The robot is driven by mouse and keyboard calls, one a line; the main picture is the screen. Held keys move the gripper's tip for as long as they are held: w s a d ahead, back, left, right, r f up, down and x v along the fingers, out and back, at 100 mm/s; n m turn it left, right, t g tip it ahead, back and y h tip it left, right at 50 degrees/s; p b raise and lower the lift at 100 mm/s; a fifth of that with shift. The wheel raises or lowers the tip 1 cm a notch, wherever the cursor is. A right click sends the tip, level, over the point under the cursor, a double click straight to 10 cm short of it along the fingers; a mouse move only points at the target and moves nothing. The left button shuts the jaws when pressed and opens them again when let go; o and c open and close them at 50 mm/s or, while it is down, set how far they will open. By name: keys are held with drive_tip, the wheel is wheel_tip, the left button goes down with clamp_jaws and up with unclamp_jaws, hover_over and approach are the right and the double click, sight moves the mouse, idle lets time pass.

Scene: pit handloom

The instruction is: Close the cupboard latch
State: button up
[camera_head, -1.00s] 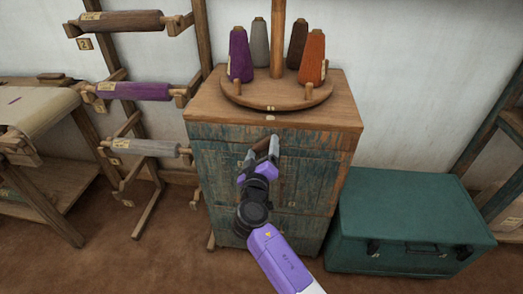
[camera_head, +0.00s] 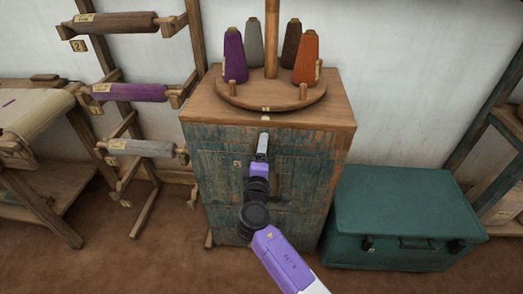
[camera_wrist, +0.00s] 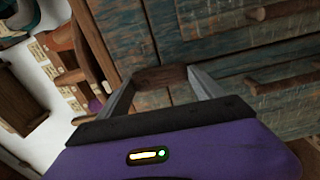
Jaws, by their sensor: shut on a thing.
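The cupboard (camera_head: 225,165) has worn blue-green wooden doors and a plain brown top. My gripper (camera_head: 263,145) is at the upper middle of its front, seen edge-on in the head view. In the wrist view my gripper (camera_wrist: 161,78) has a finger on either side of a short brown wooden piece, which looks like the latch (camera_wrist: 160,75), and is shut on it. The latch is hidden behind my gripper in the head view, so I cannot tell its exact angle against the doors.
A round wooden stand (camera_head: 285,101) with purple, grey, brown and orange yarn cones is on the cupboard. A teal chest (camera_head: 395,215) stands close on the right. A rack with a purple roller (camera_head: 130,92) stands on the left. Brown floor is free in front.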

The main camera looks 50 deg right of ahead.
drive_tip(key=shift+n, duration=0.4)
drive_tip(key=o, duration=1.4)
drive_tip(key=shift+c, duration=0.2)
drive_tip(key=v, duration=0.8)
drive_tip(key=shift+d, duration=0.1)
